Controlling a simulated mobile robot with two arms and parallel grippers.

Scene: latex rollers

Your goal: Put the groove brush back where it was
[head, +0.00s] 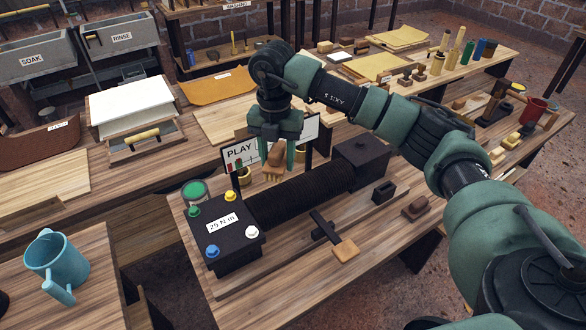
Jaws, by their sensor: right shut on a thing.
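My right gripper (277,146) comes in from the right and points down over the middle of the table. It is shut on the groove brush (275,156), which has a brown wooden body and pale tan bristles at its lower end. The bristles hang just above or at the left part of the dark ribbed roller (305,192); I cannot tell whether they touch. My left gripper is not in view.
A black box (222,244) with coloured knobs and a "25 N m" label stands at the roller's left end. A "PLAY" sign (240,153) stands close behind the brush. A green-rimmed can (195,191) and a wooden-ended tool (345,249) are nearby.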

